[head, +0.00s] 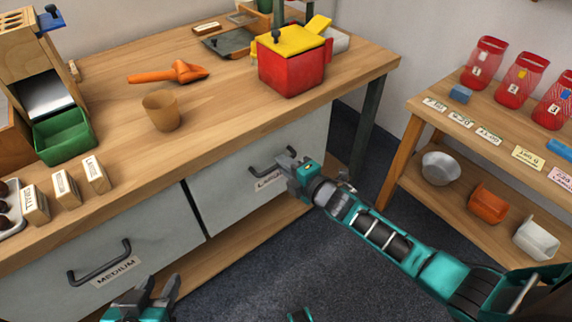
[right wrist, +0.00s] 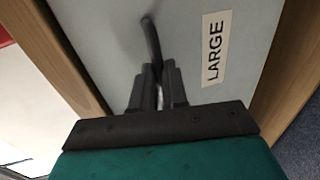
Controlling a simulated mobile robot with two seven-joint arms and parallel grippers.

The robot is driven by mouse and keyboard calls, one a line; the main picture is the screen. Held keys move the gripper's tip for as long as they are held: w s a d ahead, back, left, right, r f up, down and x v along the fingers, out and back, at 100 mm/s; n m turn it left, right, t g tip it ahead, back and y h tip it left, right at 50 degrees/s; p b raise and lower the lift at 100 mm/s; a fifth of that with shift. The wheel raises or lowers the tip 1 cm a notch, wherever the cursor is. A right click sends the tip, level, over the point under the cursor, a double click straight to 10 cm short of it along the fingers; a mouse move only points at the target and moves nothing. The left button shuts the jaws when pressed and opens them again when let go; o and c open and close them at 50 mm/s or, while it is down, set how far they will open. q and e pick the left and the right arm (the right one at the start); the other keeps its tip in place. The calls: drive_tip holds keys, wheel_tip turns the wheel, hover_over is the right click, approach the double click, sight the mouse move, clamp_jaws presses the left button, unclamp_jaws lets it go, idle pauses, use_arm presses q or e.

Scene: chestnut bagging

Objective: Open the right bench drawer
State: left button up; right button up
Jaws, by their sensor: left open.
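The right bench drawer (head: 225,195) has a grey front with a dark bar handle (head: 262,168) and a label reading LARGE, partly hidden by my gripper in the head view. Its front looks flush with the bench, so it appears shut. My left gripper (head: 152,290) is open and empty, low in front of the left drawer.
The left drawer (head: 100,250), labelled MEDIUM, is shut. A side shelf (head: 440,118) with red bags stands right; floor lies between.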

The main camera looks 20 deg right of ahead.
clamp_jaws()
use_arm(q)
drive_tip(key=shift+s, duration=0.1)
